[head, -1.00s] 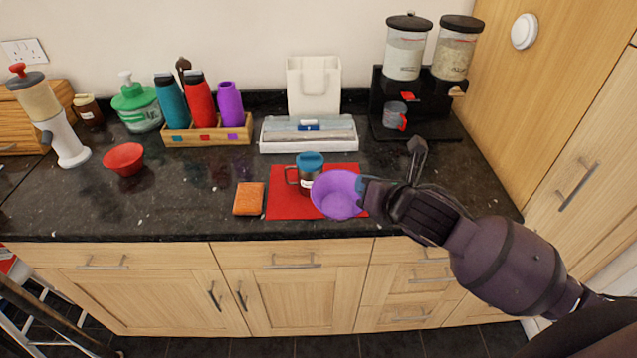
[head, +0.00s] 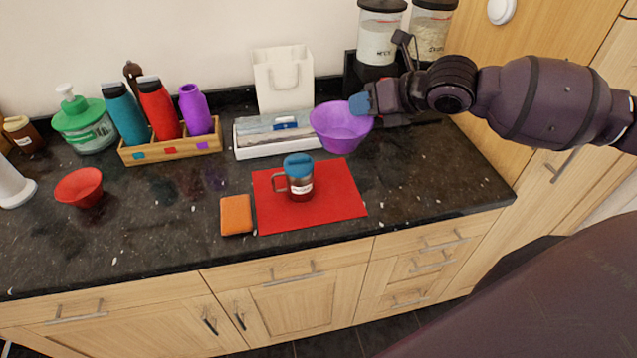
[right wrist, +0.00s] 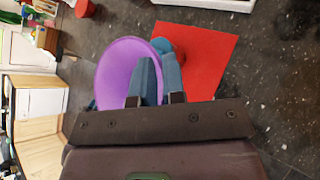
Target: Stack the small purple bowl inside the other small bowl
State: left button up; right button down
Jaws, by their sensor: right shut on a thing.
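The small purple bowl (head: 341,127) is held in the air by its right rim in the head view, above the back of the counter beyond the red mat. My right gripper (head: 362,103) is shut on that rim; the bowl (right wrist: 122,72) also shows beside the fingers (right wrist: 158,82) in the right wrist view. The bowl looks upright or slightly tilted. The other small bowl, red (head: 80,187), stands on the counter at the left, well apart from the purple one. It also shows at the top left of the right wrist view (right wrist: 84,8). My left gripper is not in view.
A blue-lidded mug (head: 299,178) stands on the red mat (head: 335,196), with an orange sponge (head: 236,215) beside it. A wooden bottle rack (head: 172,149), white tray (head: 272,147) and green dispenser (head: 84,124) line the back. Counter between red bowl and sponge is clear.

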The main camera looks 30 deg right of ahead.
notch_tip(320, 180, down, 19)
jog(key=shift+f, duration=0.1)
dwell(0.5)
jog(key=shift+f, duration=0.1)
jog(key=c, duration=1.2)
grip_release()
